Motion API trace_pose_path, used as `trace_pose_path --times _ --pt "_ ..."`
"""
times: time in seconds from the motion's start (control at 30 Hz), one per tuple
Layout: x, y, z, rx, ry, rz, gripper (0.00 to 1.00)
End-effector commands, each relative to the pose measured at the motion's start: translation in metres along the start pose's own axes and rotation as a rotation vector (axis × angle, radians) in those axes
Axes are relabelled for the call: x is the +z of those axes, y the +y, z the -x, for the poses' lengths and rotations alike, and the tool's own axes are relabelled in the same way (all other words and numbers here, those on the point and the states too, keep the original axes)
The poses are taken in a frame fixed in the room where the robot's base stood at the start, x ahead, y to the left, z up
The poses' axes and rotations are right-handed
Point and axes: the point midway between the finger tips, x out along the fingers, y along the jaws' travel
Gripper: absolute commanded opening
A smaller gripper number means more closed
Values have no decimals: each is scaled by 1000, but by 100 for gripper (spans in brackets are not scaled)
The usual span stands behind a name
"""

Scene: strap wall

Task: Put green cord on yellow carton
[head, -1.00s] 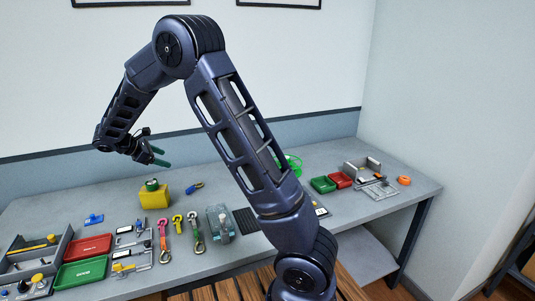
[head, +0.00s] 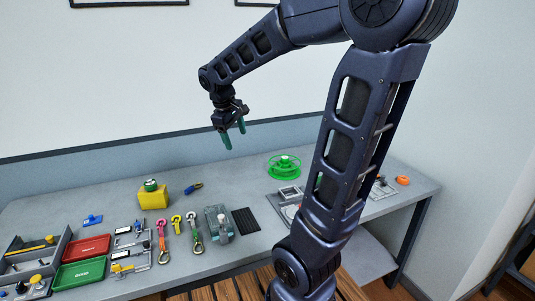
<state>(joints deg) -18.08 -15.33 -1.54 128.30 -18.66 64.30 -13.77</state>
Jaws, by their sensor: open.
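The yellow carton (head: 153,200) stands on the grey bench, left of centre. A small green roll with a pale part, which looks like the green cord (head: 150,185), rests on top of the carton. Its details are too small to tell. My gripper (head: 234,135) is open with nothing between its green-tipped fingers. It hangs in the air, up and to the right of the carton, apart from it and the roll.
A bright green reel (head: 285,166) stands at the back of the bench. A blue-and-yellow tool (head: 194,188) lies right of the carton. Shackles and straps (head: 194,231), a red tray (head: 86,247) and a green tray (head: 80,273) lie in front. My arm hides part of the right side.

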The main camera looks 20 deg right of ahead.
Motion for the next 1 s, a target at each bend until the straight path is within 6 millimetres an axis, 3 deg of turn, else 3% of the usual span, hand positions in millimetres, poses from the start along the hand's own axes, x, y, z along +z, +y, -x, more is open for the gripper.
trace_pose_path --times 0.03,0.2,0.5,0.7,1.0 --pt "16 0 2 -11 23 -52 70" --pt "60 -9 6 -56 103 -229 70" --pt "124 -34 5 -120 245 -533 70" --pt "147 -49 2 -147 309 -668 70" --pt "153 -54 0 -156 327 -710 70"
